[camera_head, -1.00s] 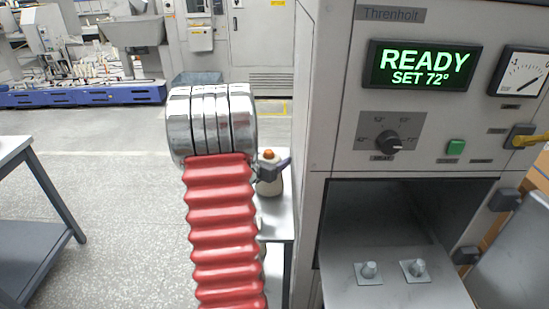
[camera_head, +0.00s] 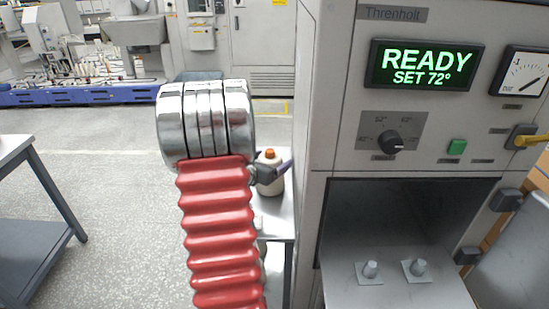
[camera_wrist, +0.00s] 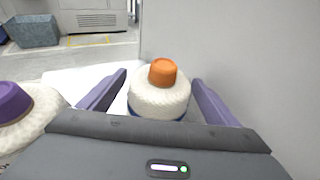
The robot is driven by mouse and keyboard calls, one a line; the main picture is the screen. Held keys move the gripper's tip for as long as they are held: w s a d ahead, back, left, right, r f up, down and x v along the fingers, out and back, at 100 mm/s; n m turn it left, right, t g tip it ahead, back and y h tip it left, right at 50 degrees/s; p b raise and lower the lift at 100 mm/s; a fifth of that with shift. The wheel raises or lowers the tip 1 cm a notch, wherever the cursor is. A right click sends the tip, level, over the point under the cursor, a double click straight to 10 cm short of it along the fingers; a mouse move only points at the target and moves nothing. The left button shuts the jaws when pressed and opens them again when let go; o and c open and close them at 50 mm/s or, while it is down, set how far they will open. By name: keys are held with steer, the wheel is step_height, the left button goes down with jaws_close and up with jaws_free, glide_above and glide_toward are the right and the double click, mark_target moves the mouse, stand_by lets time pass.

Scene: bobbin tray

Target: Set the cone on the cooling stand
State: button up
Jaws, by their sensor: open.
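The white yarn cone with an orange tip (camera_head: 270,155) stands upright on a pale metal stand (camera_head: 278,221) just left of the machine. In the wrist view the cone (camera_wrist: 160,98) sits between the two purple fingers of my gripper (camera_wrist: 159,78), with a gap showing on each side. The fingers are open. A dark blue band shows low on the cone; its base is hidden by my gripper body. In the head view my gripper (camera_head: 268,174) is beside the cone and partly hidden behind my red-sleeved arm.
A second white cone with a purple tip (camera_wrist: 12,103) is at the left in the wrist view. The machine's opening has a shelf (camera_head: 395,293) with two bare pegs. The machine wall (camera_wrist: 235,60) rises close on the right. A grey table (camera_head: 15,150) stands far left.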

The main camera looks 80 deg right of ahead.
steer(key=v, duration=0.9)
steer(key=shift+a+r, duration=0.1)
steer(key=shift+a, duration=0.05)
stand_by(0.4)
steer(key=w+a+r+m+t+y, duration=0.1)
steer(key=w+a+r+m+y, duration=0.2)
steer(key=a, duration=0.5)
steer(key=w+a+r+m+t, duration=0.1)
steer(key=w+a+m, duration=0.3)
steer(key=a, duration=0.5)
steer(key=w+a+r+m+t+y, duration=0.1)
steer(key=w+a+r+m+y, duration=0.2)
steer(key=a, duration=0.5)
steer(key=w+a+m+t+y, duration=0.1)
steer(key=a+m+t+y, duration=0.1)
steer(key=a, duration=1.3)
steer(key=w+a+r+m+t+y, duration=0.1)
steer(key=a+y, duration=0.5)
steer(key=a, duration=1)
steer(key=w+m+t, duration=0.1)
steer(key=m+t, duration=0.1)
steer(key=t, duration=0.1)
